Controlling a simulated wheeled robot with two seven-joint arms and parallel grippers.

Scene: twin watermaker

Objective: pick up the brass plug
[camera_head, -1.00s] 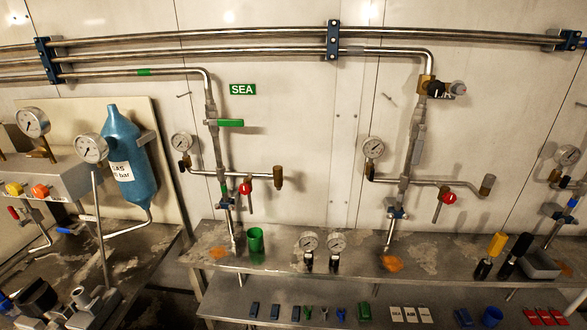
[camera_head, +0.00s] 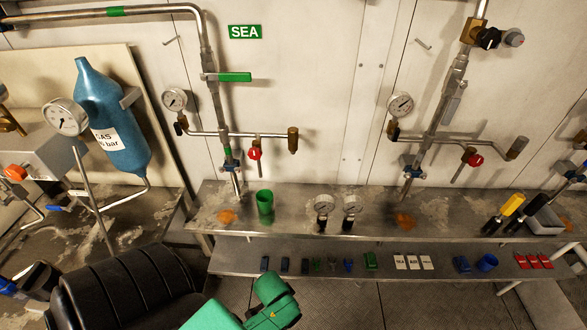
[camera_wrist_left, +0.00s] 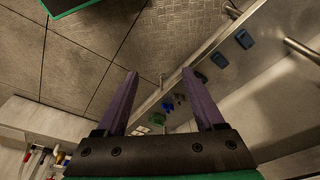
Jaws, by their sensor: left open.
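A brass plug-like fitting (camera_head: 293,140) sits on the end of the left horizontal pipe branch, beside the red-handled valve. A similar, duller brown fitting (camera_head: 517,148) ends the right pipe branch. I cannot tell which one the task means. My left arm enters the head view at the bottom, well below the left fitting; its fingers do not show there. In the left wrist view my left gripper (camera_wrist_left: 160,73) is open and empty, its purple fingers apart over the floor and shelf edge. No brass fitting is clear in that view. My right gripper is not in view.
A steel bench (camera_head: 285,220) holds a green cup (camera_head: 265,202) and two small gauges. A lower shelf (camera_head: 445,273) carries small blue and green parts, white tags and red pieces. A blue bottle (camera_head: 110,120) stands at left. The wall around the left fitting is clear.

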